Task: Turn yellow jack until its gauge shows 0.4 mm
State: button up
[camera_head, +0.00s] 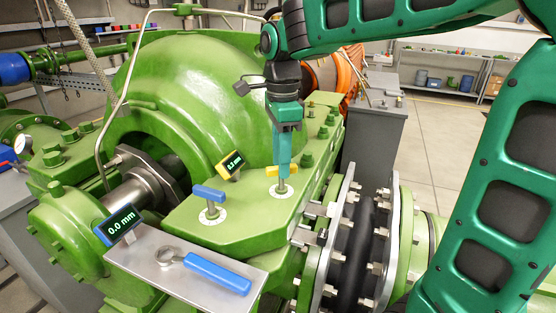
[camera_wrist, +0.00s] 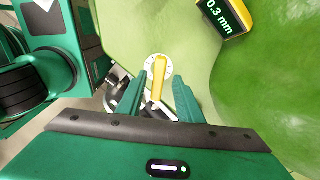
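The yellow jack has a yellow bar handle (camera_head: 272,171) on a short post above a white dial, on the green casing's flange. It also shows in the wrist view (camera_wrist: 159,77). The yellow gauge (camera_head: 231,164) stands behind and left of it; in the wrist view its screen (camera_wrist: 226,17) reads 0.3 mm. My gripper (camera_head: 283,168) points down at the yellow handle. In the wrist view my gripper's fingers (camera_wrist: 159,98) are apart, one on each side of the handle, with a gap showing on both sides.
A blue jack handle (camera_head: 208,193) stands left on the same flange. A blue gauge (camera_head: 122,224) reading 0.0 mm sits near a metal plate (camera_head: 165,277) holding a blue-handled wrench (camera_head: 217,272). The green dome (camera_head: 195,90) rises behind; a bolted coupling (camera_head: 345,230) stands at right.

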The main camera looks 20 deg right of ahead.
notch_tip(320, 180, up, 11)
dwell(0.6)
jog(key=shift+f, duration=0.15)
jog(key=s+d+f+n, duration=0.6)
jog(key=s+d+f, duration=0.2)
jog(key=s+f, duration=0.2)
jog(key=s+d+f+n, duration=0.7)
jog(key=s+d+f, duration=0.2)
jog(key=s+f, duration=0.2)
jog(key=shift+s+f, duration=0.15)
jog(key=shift+s, duration=1.1)
